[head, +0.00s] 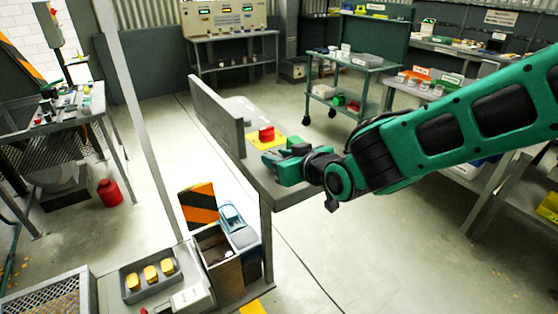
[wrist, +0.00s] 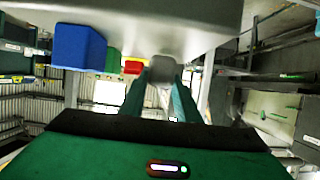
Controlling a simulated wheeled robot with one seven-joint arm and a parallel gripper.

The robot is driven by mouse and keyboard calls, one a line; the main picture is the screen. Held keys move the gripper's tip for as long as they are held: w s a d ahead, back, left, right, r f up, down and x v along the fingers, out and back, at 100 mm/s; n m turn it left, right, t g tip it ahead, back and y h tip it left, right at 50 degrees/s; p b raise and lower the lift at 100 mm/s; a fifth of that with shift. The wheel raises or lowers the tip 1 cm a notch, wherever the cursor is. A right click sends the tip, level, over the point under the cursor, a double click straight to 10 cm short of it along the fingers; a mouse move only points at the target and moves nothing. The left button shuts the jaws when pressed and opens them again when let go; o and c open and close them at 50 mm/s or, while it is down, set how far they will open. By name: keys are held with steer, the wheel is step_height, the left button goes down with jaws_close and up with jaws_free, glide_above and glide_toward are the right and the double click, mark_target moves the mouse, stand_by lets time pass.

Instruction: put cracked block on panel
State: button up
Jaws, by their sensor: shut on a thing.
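My gripper (head: 272,160) is above the near end of a grey bench (head: 290,194) in the head view. In the wrist view its two fingers (wrist: 160,85) are closed on a small grey piece (wrist: 160,68), which may be the cracked block; no crack can be made out. In the head view the held piece is too small or hidden to make out. I cannot tell if this is the task's panel.
A red knob on a yellow base (head: 266,134) sits on the bench just behind my gripper. An upright grey board (head: 215,112) lines the bench's left side. A blue block (wrist: 78,47) shows in the wrist view. A green cart (head: 352,65) stands behind; open floor lies between.

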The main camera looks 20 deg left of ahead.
steer(key=shift+f, duration=0.35)
steer(key=shift+f, duration=0.1)
steer(key=o, duration=1.1)
steer(key=shift+c, duration=0.2)
steer(key=v, duration=1.2)
steer(key=shift+s, duration=0.1)
